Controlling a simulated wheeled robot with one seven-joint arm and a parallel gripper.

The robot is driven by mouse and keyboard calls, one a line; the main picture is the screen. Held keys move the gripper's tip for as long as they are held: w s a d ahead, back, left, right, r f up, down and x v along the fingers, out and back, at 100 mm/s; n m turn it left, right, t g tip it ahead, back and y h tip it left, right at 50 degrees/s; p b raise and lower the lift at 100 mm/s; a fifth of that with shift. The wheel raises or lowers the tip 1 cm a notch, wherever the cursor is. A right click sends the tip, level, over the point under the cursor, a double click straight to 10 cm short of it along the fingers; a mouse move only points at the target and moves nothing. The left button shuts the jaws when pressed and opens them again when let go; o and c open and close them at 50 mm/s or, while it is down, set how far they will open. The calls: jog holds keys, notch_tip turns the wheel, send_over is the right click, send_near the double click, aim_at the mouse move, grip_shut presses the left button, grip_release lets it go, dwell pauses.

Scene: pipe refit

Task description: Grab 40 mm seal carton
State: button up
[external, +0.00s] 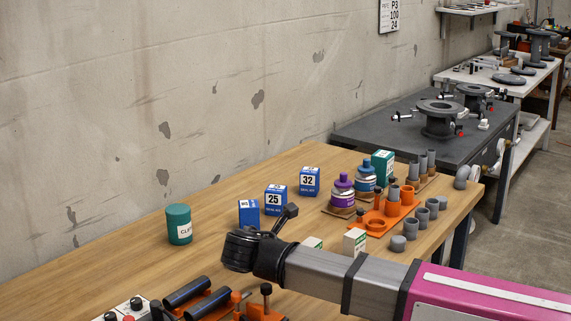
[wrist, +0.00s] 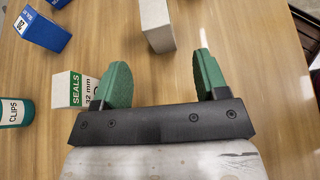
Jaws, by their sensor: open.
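Two small white cartons with green markings stand on the bench in the external view, one mostly hidden behind my arm (external: 312,243) and one to its right (external: 355,241). In the wrist view, one carton (wrist: 72,88) reads SEALS 32 mm and lies left of the left finger. A plain pale carton (wrist: 156,26) stands ahead of my fingertips, toward the left finger's side; its label is not visible, so I cannot confirm 40 mm. My gripper (wrist: 204,72) is open and empty, its green fingers apart.
A green CLIPS tin (external: 179,225) and blue seal-kit boxes (external: 276,200) stand toward the wall. Capped bottles (external: 343,193), an orange holder (external: 378,222) and grey pipe pieces (external: 421,217) crowd the right. Black tubes (external: 186,292) lie at the front.

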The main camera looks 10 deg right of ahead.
jog(key=shift+d+r+n+t, duration=0.15)
jog(key=shift+n+t, duration=0.25)
jog(key=shift+n, duration=0.2)
jog(key=shift+w+d+h, duration=0.15)
jog(key=shift+w+h, duration=0.1)
jog(key=shift+h, duration=0.05)
jog(key=x, duration=1)
jog(key=shift+w, duration=0.15)
jog(key=c, duration=1)
